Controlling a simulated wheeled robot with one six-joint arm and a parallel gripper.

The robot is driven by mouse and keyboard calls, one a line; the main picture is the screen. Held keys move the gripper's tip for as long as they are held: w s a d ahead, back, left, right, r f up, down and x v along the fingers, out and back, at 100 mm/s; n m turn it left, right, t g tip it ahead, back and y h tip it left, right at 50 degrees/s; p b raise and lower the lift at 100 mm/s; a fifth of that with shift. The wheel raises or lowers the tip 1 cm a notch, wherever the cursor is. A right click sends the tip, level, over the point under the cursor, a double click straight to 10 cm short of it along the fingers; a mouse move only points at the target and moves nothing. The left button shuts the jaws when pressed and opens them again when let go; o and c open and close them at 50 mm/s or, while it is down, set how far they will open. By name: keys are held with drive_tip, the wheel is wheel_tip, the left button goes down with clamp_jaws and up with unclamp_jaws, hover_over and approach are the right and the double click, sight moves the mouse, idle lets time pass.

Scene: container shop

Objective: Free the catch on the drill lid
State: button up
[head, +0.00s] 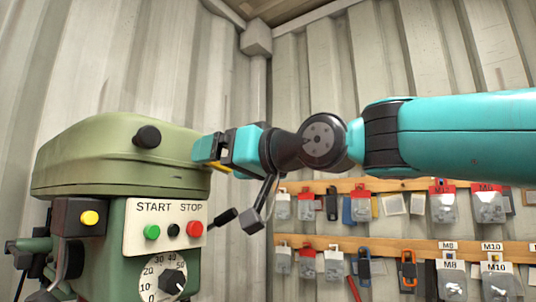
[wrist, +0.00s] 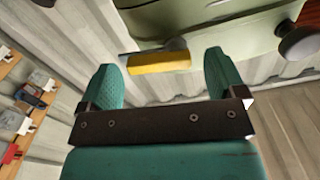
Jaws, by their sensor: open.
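The green drill lid (head: 90,160) sits shut on top of the green drill, with a black knob (head: 147,136) on its side. A yellow catch (head: 221,168) shows at the lid's right end, partly hidden by my gripper (head: 216,148). In the wrist view the yellow catch (wrist: 160,62) hangs below the green lid edge (wrist: 215,22), on a grey mount. My gripper (wrist: 162,68) is open, its two teal fingers on either side of the catch, the left one a little farther off. I see no contact with the catch.
The drill's front has a START/STOP panel (head: 165,228), a yellow button (head: 90,217) and a dial (head: 163,278). A black-ended lever (head: 222,217) sticks out below my gripper. Shelves (head: 400,250) with hanging packets line the right wall. Corrugated walls stand behind.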

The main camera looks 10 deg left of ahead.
drive_tip(key=b+v, duration=0.7)
drive_tip(key=v, duration=1)
drive_tip(key=shift+d, duration=0.2)
drive_tip(key=shift+s+f, duration=0.1)
